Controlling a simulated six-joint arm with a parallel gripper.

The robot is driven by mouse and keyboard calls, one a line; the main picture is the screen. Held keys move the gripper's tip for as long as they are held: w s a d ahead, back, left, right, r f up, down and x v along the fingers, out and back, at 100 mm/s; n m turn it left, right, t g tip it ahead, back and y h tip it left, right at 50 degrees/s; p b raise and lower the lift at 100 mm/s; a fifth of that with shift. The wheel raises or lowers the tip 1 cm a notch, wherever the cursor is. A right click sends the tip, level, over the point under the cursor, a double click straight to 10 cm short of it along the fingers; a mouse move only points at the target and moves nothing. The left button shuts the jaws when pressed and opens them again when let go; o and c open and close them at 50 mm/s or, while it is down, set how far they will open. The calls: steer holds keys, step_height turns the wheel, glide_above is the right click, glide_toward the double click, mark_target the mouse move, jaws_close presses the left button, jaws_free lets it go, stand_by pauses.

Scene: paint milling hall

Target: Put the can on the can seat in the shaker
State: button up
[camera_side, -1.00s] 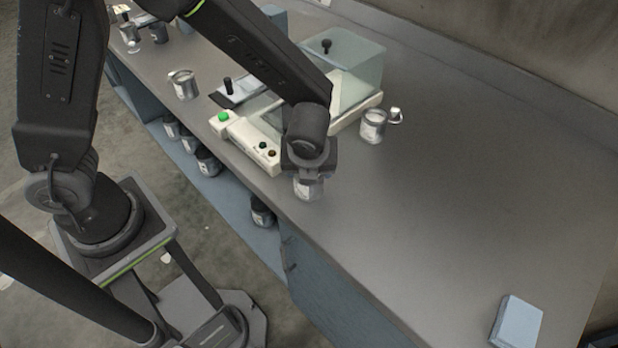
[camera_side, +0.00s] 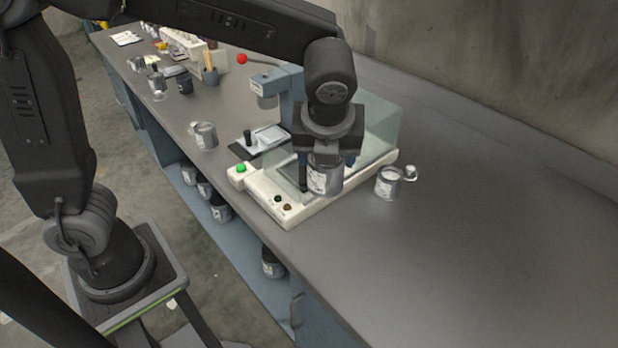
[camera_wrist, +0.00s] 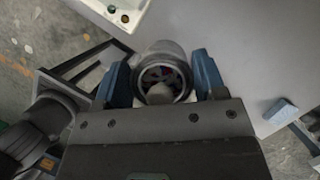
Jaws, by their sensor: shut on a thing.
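My gripper (camera_side: 327,160) is shut on a grey metal can with a pale label (camera_side: 322,181). The can hangs upright from it, in front of the shaker's clear cover in the side view. In the wrist view the open-topped can (camera_wrist: 165,72) sits between the two blue fingers of my gripper (camera_wrist: 164,80). The shaker (camera_side: 262,190) has an off-white base with a green button and several small knobs. My gripper and the can hide part of it, and I cannot make out the can seat. The can's exact height over the base is unclear.
Another can (camera_side: 388,184) stands right of the shaker, with a small cup beside it. A can (camera_side: 204,136) and a flat device with a black handle (camera_side: 262,139) are to the left. A blue-grey stand (camera_side: 290,92) rises behind. The bench's right side is clear.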

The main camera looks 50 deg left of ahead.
step_height(320, 180, up, 11)
steer(key=w+a+m+t+h, duration=0.15)
steer(key=w+a, duration=0.25)
steer(key=a, duration=0.4)
steer(key=w+a+m+g, duration=0.1)
steer(key=w+a+m, duration=0.2)
steer(key=w+a, duration=0.35)
steer(key=shift+t, duration=0.25)
steer(key=shift+s+a+f, duration=0.2)
steer(key=shift+s+f, duration=0.1)
steer(key=shift+f, duration=3.5)
steer(key=shift+s+a+f, duration=0.2)
steer(key=shift+s+f, duration=0.1)
steer(key=shift+f, duration=3.55)
steer(key=shift+s+a+f, duration=0.2)
steer(key=shift+s+f, duration=0.1)
steer(key=shift+f, duration=3.5)
steer(key=shift+f, duration=0.1)
steer(key=o, duration=1)
